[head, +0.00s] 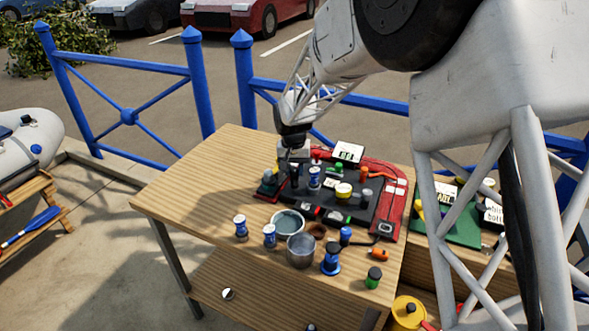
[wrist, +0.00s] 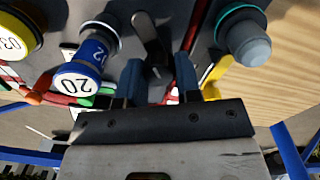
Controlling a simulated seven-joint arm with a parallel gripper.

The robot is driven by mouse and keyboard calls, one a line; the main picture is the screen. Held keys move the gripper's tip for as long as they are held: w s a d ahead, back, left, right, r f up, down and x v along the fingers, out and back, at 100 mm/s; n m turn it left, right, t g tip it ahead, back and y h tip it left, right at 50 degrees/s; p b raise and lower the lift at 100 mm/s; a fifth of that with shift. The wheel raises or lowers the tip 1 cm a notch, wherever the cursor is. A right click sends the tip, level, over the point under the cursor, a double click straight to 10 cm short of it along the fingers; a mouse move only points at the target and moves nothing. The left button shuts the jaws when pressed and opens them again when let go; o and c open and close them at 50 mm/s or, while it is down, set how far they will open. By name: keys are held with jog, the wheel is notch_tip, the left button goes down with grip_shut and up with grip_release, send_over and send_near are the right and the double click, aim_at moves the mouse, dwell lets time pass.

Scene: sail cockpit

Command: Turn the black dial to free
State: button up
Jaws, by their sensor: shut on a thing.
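In the wrist view, the black dial (wrist: 156,52) lies between the two blue-grey fingers of my gripper (wrist: 160,80), which is shut on it. A dark, narrow part of it points up in that picture, past the fingertips. In the head view my gripper (head: 292,165) is down at the far left part of the black and red panel (head: 398,215), and it hides most of the dial there. I cannot read any "free" mark or tell the dial's setting.
In the wrist view a blue knob marked 20 (wrist: 80,75) stands close left of the fingers, and a grey knob (wrist: 245,42) close right. On the wooden table (head: 185,185), metal cups (head: 300,250) and blue-and-white spools (head: 241,228) stand before the panel. The table's left part is clear.

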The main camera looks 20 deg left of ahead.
aim_at(294, 170)
jog(key=o, duration=0.9)
jog(key=shift+a+r, duration=0.1)
jog(key=shift+r, duration=3.85)
